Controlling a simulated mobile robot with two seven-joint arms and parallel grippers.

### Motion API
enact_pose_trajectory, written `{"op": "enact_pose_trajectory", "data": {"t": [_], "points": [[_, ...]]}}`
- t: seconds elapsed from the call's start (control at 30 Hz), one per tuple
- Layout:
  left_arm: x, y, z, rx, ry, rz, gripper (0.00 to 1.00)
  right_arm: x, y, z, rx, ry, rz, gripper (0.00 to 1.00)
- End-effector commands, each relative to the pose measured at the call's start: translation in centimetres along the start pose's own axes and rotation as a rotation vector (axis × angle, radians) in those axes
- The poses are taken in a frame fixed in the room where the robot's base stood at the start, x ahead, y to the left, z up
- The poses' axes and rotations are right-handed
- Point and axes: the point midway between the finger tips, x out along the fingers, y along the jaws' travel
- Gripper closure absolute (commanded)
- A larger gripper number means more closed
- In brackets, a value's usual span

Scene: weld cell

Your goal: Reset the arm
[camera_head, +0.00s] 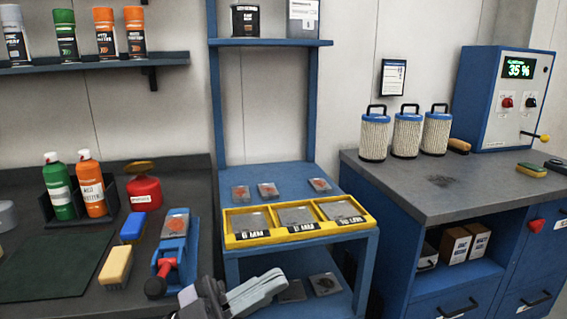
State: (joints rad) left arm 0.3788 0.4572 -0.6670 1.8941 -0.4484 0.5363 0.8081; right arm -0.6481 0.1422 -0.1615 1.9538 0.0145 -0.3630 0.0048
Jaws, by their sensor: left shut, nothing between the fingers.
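My left gripper (272,283) shows at the bottom of the head view, in front of the blue shelf stand. It is shut, with nothing seen held in it. Its fingers point up and to the right. It overlaps the stand's lower shelf in the picture; I cannot tell how far apart they are. My right gripper is not in view.
A yellow three-compartment tray (290,236) sits on the blue stand (211,180). On the left bench are a blue clamp-like tool (178,245), a yellow brush (116,267) and a red can (145,194). A grey counter (400,188) with filters (407,136) and a control box (497,110) is right.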

Motion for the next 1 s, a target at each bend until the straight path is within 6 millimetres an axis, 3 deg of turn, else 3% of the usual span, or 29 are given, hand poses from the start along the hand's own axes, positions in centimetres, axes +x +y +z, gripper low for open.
{"op": "enact_pose_trajectory", "data": {"t": [0.2, 0.37, 0.53, 0.7, 0.83, 1.0], "points": [[-5.6, -1.7, 5.3, -0.074, -0.204, -0.377, 1.00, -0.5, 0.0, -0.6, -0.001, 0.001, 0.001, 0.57], [-12.0, -0.8, 9.8, -0.138, -0.434, -0.601, 1.00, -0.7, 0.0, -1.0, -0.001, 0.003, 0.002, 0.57], [-20.3, 2.9, 13.7, -0.230, -0.730, -0.777, 1.00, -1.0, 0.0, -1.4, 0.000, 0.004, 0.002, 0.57], [-28.4, 8.8, 15.6, -0.338, -1.028, -0.872, 1.00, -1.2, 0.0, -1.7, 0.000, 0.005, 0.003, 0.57], [-32.6, 12.8, 15.7, -0.405, -1.191, -0.894, 1.00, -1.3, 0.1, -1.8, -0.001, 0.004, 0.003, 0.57], [-34.9, 15.2, 15.5, -0.447, -1.284, -0.899, 1.00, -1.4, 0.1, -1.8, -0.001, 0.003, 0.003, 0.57]]}}
